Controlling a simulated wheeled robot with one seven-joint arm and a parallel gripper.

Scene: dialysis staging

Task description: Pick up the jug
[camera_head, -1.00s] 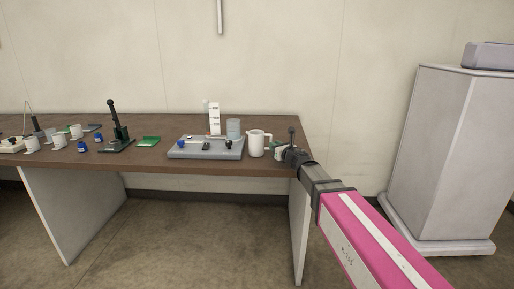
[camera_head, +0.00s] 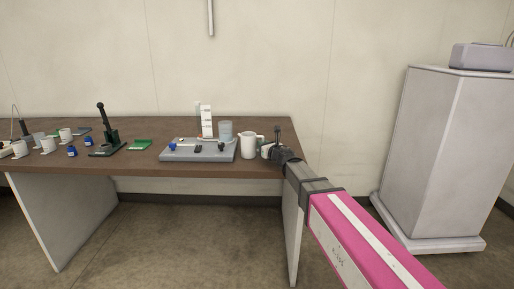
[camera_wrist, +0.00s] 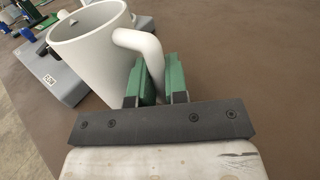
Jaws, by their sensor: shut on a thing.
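The white jug (camera_head: 248,146) stands upright near the right end of the brown table, and its handle points to the right. My gripper (camera_head: 264,146) is at its right side. In the wrist view the jug (camera_wrist: 88,52) is large at the upper left, with its open rim facing up. My gripper's green fingers (camera_wrist: 163,84) are shut on the jug's handle (camera_wrist: 146,50), one finger on each side of it. The jug's base is partly hidden in the wrist view. I cannot tell any gap between the jug and the table.
A grey tray (camera_head: 222,156) with small parts stands just left of the jug, with a clear beaker (camera_head: 225,130) behind it. A black-handled press (camera_head: 104,138), a green block (camera_head: 140,145), white mugs and blue bottles are farther left. A grey cabinet (camera_head: 432,155) stands right of the table.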

